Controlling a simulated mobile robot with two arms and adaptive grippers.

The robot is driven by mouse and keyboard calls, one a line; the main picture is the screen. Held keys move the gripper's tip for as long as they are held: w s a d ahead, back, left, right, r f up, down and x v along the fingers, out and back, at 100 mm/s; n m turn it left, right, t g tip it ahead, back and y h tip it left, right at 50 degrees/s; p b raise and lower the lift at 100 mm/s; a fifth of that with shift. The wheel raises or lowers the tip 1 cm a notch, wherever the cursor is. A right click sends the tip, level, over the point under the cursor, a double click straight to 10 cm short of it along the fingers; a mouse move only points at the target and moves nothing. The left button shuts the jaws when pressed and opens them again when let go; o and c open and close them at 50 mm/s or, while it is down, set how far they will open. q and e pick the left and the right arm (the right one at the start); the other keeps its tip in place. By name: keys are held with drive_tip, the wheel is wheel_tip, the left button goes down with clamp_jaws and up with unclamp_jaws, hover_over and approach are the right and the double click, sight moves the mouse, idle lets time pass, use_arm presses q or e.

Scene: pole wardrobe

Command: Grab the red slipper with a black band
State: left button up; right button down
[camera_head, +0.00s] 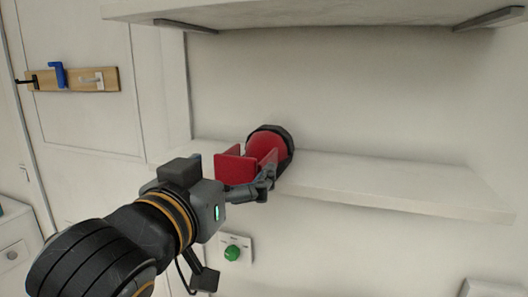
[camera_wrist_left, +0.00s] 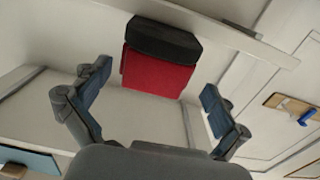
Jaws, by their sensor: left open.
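The red slipper with a black band (camera_head: 267,146) rests on the lower white shelf (camera_head: 400,184), near its left end. Its far end is rounded red with the black band around it, and flat red parts face my gripper. In the left wrist view the slipper (camera_wrist_left: 158,72) shows as a red block with a black far part. My left gripper (camera_head: 235,172) is open right at the near side of the slipper. In the left wrist view its fingers (camera_wrist_left: 157,80) are spread to either side, with the slipper ahead between them. I cannot tell whether a finger touches it. My right gripper is out of view.
An upper white shelf (camera_head: 320,14) with dark brackets hangs above. A wooden hook rail (camera_head: 72,80) with a blue hook is on the left wall. A green button (camera_head: 232,253) sits below the lower shelf. The shelf's right part is clear.

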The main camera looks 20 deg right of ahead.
sight(259, 147)
use_arm(q)
drive_tip(key=shift+w+d, duration=0.35)
drive_tip(key=shift+w, duration=0.15)
drive_tip(key=p+x, duration=0.1)
drive_tip(key=x, duration=0.3)
drive_tip(key=shift+d+f+p, duration=0.15)
drive_tip(key=shift+d+p, duration=0.2)
drive_tip(key=shift+d, duration=0.05)
drive_tip(key=shift+w+d, duration=0.2)
drive_tip(key=shift+w, duration=0.1)
drive_tip(key=shift+c, duration=0.2)
drive_tip(key=c, duration=1.2)
drive_tip(key=shift+c, duration=0.2)
